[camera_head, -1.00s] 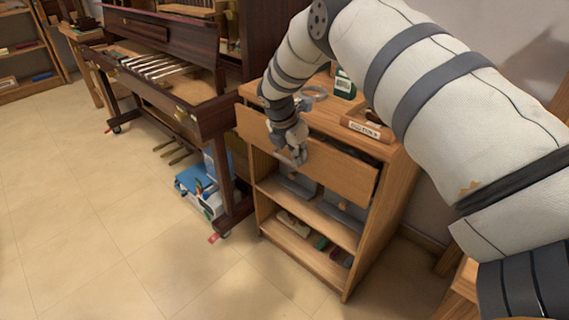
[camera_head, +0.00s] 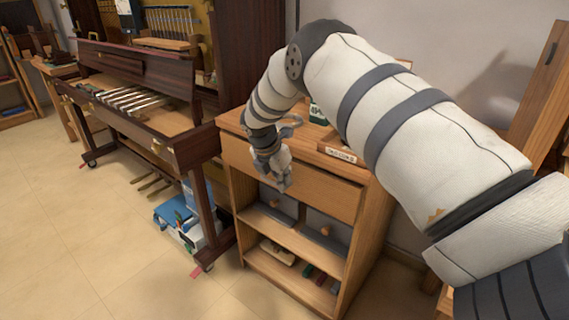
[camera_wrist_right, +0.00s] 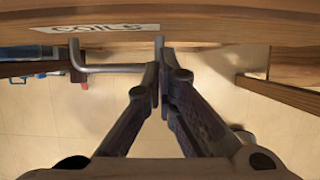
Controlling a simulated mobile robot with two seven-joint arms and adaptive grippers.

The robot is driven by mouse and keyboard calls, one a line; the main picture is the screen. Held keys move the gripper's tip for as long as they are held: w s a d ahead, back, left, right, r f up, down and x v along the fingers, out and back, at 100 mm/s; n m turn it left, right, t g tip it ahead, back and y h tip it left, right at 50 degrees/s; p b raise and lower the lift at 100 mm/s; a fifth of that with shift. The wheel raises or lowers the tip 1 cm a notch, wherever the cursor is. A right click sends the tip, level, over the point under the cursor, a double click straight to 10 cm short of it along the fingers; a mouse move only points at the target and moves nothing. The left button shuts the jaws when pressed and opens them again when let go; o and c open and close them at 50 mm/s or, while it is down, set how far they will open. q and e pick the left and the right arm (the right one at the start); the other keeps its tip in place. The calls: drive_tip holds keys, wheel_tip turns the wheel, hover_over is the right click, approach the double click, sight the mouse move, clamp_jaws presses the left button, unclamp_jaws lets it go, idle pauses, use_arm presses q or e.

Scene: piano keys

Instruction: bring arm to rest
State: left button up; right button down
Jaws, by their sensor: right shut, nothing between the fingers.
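My right arm reaches across the head view from the right. Its gripper (camera_head: 281,183) hangs in front of the wooden cabinet's drawer front (camera_head: 325,196). In the wrist view the fingers of the right gripper (camera_wrist_right: 161,75) are together and empty. They are close to a grey metal handle bar (camera_wrist_right: 112,68) on the drawer front; I cannot tell whether they touch it. My left gripper is not in view.
The cabinet top holds a small wooden tray (camera_head: 340,151) and a green-labelled container (camera_head: 317,114). An open piano case (camera_head: 185,150) stands to the left, with a blue-and-white box (camera_head: 178,215) below it. The tiled floor (camera_head: 70,230) at left is clear.

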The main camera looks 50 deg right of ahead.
drive_tip(key=a+f+p+v, duration=0.1)
drive_tip(key=a+p+v, duration=0.1)
drive_tip(key=v, duration=0.9)
drive_tip(key=s+a+f+m+g+y+p, duration=0.1)
drive_tip(key=s+a+f+m+y, duration=0.5)
drive_tip(key=s+a+f, duration=1.2)
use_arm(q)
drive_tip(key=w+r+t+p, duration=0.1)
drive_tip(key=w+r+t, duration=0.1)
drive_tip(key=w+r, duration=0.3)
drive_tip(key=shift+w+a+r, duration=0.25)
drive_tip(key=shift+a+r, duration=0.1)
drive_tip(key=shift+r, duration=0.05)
use_arm(e)
drive_tip(key=s+a+m+g+h, duration=0.1)
drive_tip(key=s+a+m, duration=0.2)
drive_tip(key=s+m, duration=1)
drive_tip(key=s, duration=1.3)
drive_tip(key=shift+s+f+g+h, duration=0.2)
drive_tip(key=shift+f+g+h, duration=0.1)
drive_tip(key=shift+f+g, duration=0.1)
